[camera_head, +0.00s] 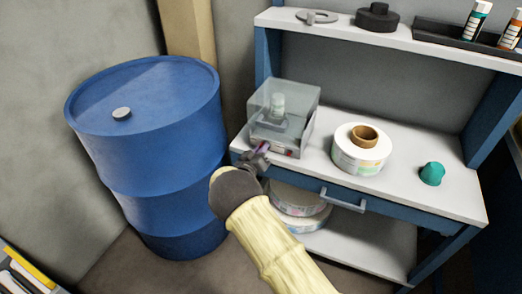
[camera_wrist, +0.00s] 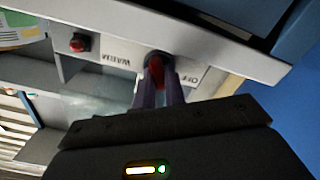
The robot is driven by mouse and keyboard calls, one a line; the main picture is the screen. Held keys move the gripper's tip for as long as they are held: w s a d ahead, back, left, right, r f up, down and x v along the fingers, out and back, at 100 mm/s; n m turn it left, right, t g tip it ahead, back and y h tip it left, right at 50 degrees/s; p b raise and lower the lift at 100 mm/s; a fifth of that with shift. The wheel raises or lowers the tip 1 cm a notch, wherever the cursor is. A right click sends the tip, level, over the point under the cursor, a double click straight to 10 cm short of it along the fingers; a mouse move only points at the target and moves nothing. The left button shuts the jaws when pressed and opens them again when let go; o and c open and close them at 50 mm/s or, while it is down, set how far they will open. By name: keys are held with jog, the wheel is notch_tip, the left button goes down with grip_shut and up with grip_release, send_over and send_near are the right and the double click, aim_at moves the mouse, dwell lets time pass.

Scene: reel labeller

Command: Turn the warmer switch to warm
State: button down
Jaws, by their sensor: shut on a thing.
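The warmer is a grey box with a clear cover (camera_head: 295,95) at the left end of the workbench, with a pale bottle-like thing inside. In the wrist view its front panel (camera_wrist: 215,55) shows upside down, with a WARM label left of the red switch (camera_wrist: 157,66) and an OFF label to its right. My gripper (camera_head: 263,149) is at the warmer's front in the head view. In the wrist view its purple fingers are shut on the red switch. The fingers partly hide the switch, so I cannot tell which label it points to.
A red button or lamp (camera_wrist: 79,43) sits on the panel beyond the WARM label. A blue drum (camera_head: 150,150) stands left of the bench. A white label reel (camera_head: 361,150) and a teal cone-like thing (camera_head: 432,173) are to the right. A drawer handle (camera_head: 343,201) juts out below.

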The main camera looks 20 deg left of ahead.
jog(key=shift+d+m+b, duration=0.15)
jog(key=shift+m+b, duration=1.85)
jog(key=shift+m, duration=1.25)
jog(key=shift+d+m+b, duration=0.1)
jog(key=shift+m+b, duration=1.9)
jog(key=shift+m, duration=1.25)
jog(key=c, duration=1.5)
grip_release()
jog(key=shift+o, duration=0.2)
jog(key=shift+s, duration=0.1)
